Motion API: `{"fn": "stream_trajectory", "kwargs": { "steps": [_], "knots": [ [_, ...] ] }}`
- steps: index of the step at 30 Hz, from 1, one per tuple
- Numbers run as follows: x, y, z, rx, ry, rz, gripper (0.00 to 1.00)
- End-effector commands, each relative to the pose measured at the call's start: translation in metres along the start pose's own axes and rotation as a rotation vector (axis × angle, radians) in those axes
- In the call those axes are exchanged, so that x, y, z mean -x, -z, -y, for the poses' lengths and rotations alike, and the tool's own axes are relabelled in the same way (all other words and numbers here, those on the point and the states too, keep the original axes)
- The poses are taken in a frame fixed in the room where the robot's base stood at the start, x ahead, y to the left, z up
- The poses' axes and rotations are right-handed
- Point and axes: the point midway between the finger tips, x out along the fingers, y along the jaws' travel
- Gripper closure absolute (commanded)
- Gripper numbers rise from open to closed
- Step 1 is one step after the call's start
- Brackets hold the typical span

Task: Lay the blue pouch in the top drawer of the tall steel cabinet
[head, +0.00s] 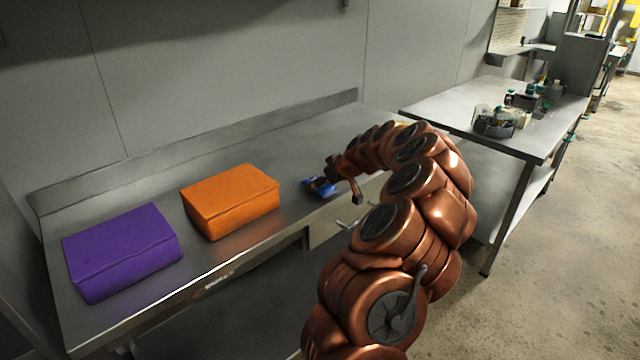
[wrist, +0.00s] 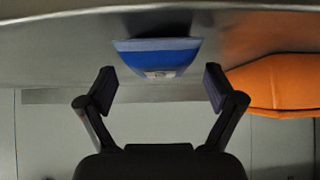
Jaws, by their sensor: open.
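The blue pouch (head: 317,187) lies on the steel bench, right of the orange bag. In the wrist view, which looks upside down, the blue pouch (wrist: 158,55) sits centred ahead of my fingers, with a small pale label on it. My gripper (head: 343,183) reaches low to the bench beside the pouch. In the wrist view my gripper (wrist: 159,84) is open and empty, one finger to each side of the pouch's line and apart from it. My gripper partly hides the pouch in the head view. I cannot make out the tall steel cabinet or its top drawer.
An orange bag (head: 232,200) and a purple bag (head: 122,250) stand on the steel bench (head: 150,196) to the left. A wall and raised back edge run behind. A drawer front (head: 335,222) shows under the bench. A second steel table (head: 450,105) holds bottles and a caddy.

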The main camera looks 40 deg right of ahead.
Motion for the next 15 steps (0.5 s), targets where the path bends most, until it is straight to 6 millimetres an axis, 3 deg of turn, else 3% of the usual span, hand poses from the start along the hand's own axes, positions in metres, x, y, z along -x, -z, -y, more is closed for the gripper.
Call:
{"fn": "stream_trajectory", "kwargs": {
  "steps": [10,15],
  "knots": [
    [-0.0101,-0.0008,0.0001,0.0,-0.001,0.001,0.08],
    [-0.01,-0.0009,0.0001,0.0,-0.001,0.001,0.26]
  ]
}}
